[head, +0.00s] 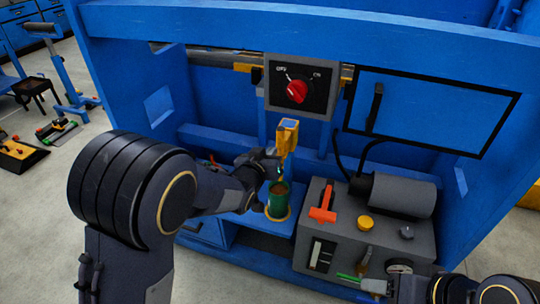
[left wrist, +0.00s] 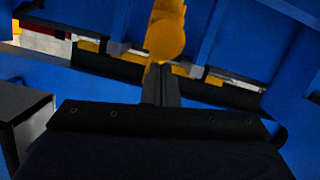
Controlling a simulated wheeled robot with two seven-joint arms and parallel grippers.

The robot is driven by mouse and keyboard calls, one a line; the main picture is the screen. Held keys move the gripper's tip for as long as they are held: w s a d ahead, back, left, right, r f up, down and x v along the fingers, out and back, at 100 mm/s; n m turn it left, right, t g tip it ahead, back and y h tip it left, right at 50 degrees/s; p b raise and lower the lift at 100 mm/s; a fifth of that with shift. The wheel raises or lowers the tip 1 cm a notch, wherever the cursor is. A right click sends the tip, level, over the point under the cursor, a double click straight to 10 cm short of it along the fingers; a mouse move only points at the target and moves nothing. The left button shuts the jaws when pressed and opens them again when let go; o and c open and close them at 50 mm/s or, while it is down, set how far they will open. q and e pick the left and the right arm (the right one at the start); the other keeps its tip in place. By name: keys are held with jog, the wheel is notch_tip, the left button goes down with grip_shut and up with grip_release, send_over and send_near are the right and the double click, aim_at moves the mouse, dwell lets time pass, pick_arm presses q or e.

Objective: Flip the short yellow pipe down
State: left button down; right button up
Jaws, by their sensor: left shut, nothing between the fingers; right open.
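The short yellow pipe (head: 287,136) stands upright below the red-knob switch box, above a green cup-like part. It also shows in the left wrist view (left wrist: 166,36), just beyond my fingertips. My left gripper (head: 275,163) is shut and empty, close to the pipe's lower left side in the head view. Its closed fingers (left wrist: 160,82) point at the pipe in the left wrist view; I cannot tell whether they touch it. My right gripper (head: 366,285) is open, low at the right by the front of the grey machine box.
The green part (head: 278,197) sits in a yellow ring below the pipe. The grey machine box (head: 337,239) with an orange lever (head: 322,205) and a dark cylinder (head: 400,194) is on the right. The switch box (head: 301,87) hangs above. Blue frame walls enclose the space.

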pick_arm(q)
notch_tip(320, 180, down, 13)
jog(key=b, duration=1.2)
jog(key=shift+r, duration=0.15)
notch_tip(320, 180, up, 5)
jog(key=p, duration=0.3)
jog(key=p+v, duration=0.1)
jog(key=v, duration=0.9)
jog(key=shift+a+f+p, duration=0.35)
jog(key=shift+a+f, duration=0.05)
jog(key=shift+w, duration=0.15)
